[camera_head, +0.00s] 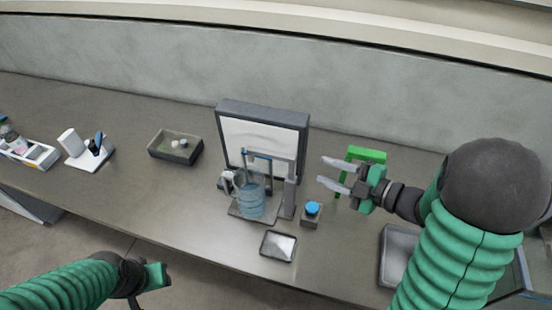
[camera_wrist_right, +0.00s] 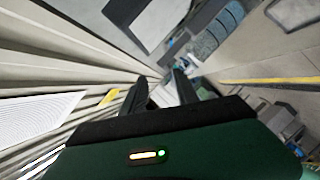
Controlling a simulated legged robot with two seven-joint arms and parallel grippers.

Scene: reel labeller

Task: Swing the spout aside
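A bluish see-through jug (camera_head: 251,201) stands on a small grey stand in the middle of the table, in front of a dark-framed white panel (camera_head: 240,135). A grey post (camera_head: 289,197) rises at the jug's right side. A thin blue bar (camera_head: 257,154) reaches over the jug; I cannot tell for sure whether it is the spout. My right gripper (camera_head: 325,174) is open and empty, right of the post and apart from it. Its spread dark fingers (camera_wrist_right: 162,88) show in the wrist view. My left gripper (camera_head: 150,288) is low at the left, with its fingers mostly hidden.
A blue button on a box (camera_head: 312,210) stands just below the right gripper. A green frame (camera_head: 368,153) stands behind that gripper. A small black tray (camera_head: 279,246) lies in front of the jug. A dark bin (camera_head: 175,147) and a white holder (camera_head: 88,155) stand left.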

